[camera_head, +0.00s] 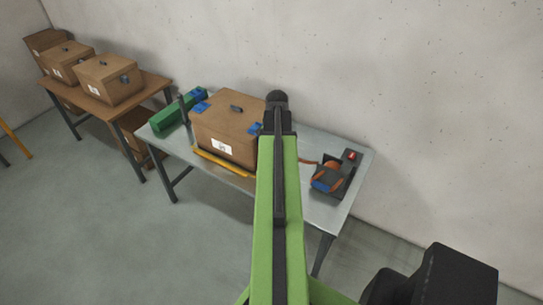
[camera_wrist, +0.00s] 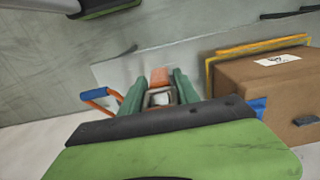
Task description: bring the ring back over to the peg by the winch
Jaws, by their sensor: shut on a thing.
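My gripper (camera_wrist: 159,84) shows in the wrist view with its two green fingers either side of an orange piece (camera_wrist: 159,76) and a pale grey, ring-like part (camera_wrist: 160,98), which I take to be the ring on its strap. The fingers are shut on it, above the grey bench. In the head view my arm hides the fingers and the ring. The winch (camera_head: 331,177), dark with an orange strap and a blue part, sits on the bench's right half. Its strap runs left toward my arm. I cannot make out a peg beside the winch.
A brown box (camera_head: 222,134) stands on the grey bench (camera_head: 330,212), left of my arm, with a yellow bar along its front. A dark upright post (camera_head: 184,112) and a green block (camera_head: 172,119) are farther left. A red button (camera_head: 352,155) is behind the winch.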

